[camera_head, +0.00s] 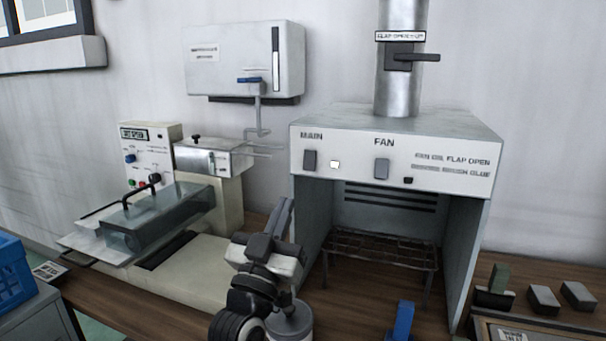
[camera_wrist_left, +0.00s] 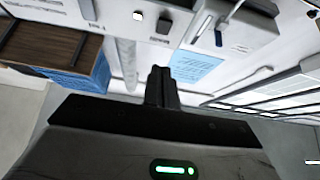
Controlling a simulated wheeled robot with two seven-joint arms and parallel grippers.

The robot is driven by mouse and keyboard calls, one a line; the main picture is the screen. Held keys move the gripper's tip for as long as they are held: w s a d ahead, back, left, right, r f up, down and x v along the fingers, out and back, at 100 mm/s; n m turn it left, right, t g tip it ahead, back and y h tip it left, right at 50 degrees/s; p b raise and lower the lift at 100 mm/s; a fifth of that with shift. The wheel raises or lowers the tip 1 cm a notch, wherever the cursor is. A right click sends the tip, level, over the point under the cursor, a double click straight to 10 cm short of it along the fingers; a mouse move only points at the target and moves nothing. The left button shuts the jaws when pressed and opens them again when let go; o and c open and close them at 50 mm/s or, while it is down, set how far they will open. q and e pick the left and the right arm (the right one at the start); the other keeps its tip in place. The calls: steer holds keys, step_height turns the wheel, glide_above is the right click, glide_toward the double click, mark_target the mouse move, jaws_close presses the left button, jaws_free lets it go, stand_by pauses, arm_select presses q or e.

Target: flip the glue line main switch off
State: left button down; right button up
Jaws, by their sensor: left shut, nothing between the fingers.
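The MAIN switch (camera_head: 310,160) is a dark rocker on the left of the white hood's front panel (camera_head: 455,177). A small lamp (camera_head: 335,164) beside it is lit white. The wrist view appears upside down and shows the MAIN switch (camera_wrist_left: 163,23) and the lit lamp (camera_wrist_left: 138,15) at its top. My left gripper (camera_head: 285,205) is shut and empty. In the head view it is below and left of the MAIN switch, apart from it. Its closed fingers (camera_wrist_left: 161,76) show in the wrist view. My right gripper is not in view.
The FAN switch (camera_head: 382,168) is right of MAIN, with a dark lamp (camera_head: 408,180). A flap handle (camera_head: 425,57) is on the duct above. A spreader machine (camera_head: 150,160) stands left. A grey pot (camera_head: 290,322) is close beside my left gripper. A wire rack (camera_head: 380,247) is under the hood.

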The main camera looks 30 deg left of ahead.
mark_target(309, 160)
arm_select(q)
steer(key=x, duration=0.3)
steer(key=f+p+x, duration=0.1)
steer(key=x, duration=0.2)
steer(key=w+x, duration=0.1)
steer(key=x, duration=0.2)
steer(key=shift+w+f+p, duration=0.1)
steer(key=shift+f+p, duration=0.25)
steer(key=shift+w+a+f, duration=0.15)
steer(key=shift+w, duration=0.35)
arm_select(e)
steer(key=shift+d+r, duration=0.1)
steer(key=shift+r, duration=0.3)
